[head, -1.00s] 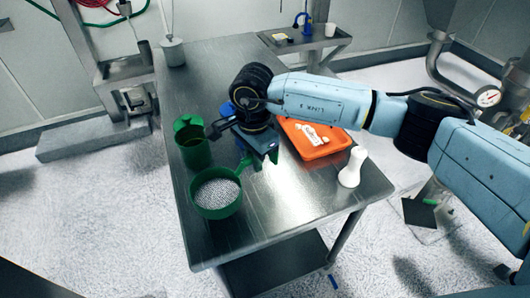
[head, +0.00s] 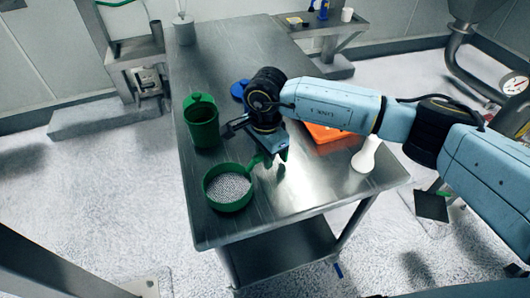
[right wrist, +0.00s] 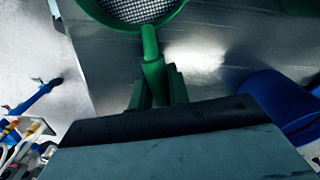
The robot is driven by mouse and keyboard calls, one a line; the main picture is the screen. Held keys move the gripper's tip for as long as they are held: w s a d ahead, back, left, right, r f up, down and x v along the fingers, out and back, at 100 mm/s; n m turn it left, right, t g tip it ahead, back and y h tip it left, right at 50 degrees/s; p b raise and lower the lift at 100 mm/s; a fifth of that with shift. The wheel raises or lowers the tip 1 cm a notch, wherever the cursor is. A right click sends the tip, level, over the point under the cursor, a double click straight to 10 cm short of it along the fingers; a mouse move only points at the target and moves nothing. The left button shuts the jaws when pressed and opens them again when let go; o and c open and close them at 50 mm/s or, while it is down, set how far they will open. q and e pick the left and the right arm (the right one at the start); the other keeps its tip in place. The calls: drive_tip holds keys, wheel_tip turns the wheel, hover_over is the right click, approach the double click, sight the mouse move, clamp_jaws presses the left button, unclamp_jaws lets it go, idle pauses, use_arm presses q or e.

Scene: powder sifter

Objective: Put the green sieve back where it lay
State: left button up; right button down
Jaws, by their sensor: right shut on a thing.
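The green sieve (head: 229,188) with its grey mesh is at the near left part of the metal table (head: 310,190), in front of the green cup (head: 202,122). My right gripper (head: 279,160) is to the right of the sieve and shut on its handle. In the right wrist view the sieve's rim shows at the top, and its green handle (right wrist: 150,45) runs down between the fingers (right wrist: 158,82). The sieve looks about level; I cannot tell whether it touches the table. My left gripper is not in view.
A blue round thing (head: 239,90) lies behind my right wrist. An orange tray (head: 326,133) is partly hidden under my right arm. A white bottle (head: 366,155) stands near the right edge.

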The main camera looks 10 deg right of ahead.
drive_tip(key=shift+f+b, duration=0.65)
drive_tip(key=c, duration=1.3)
unclamp_jaws()
drive_tip(key=shift+o, duration=0.2)
wheel_tip(320, 180, up, 13)
drive_tip(key=shift+r, duration=0.2)
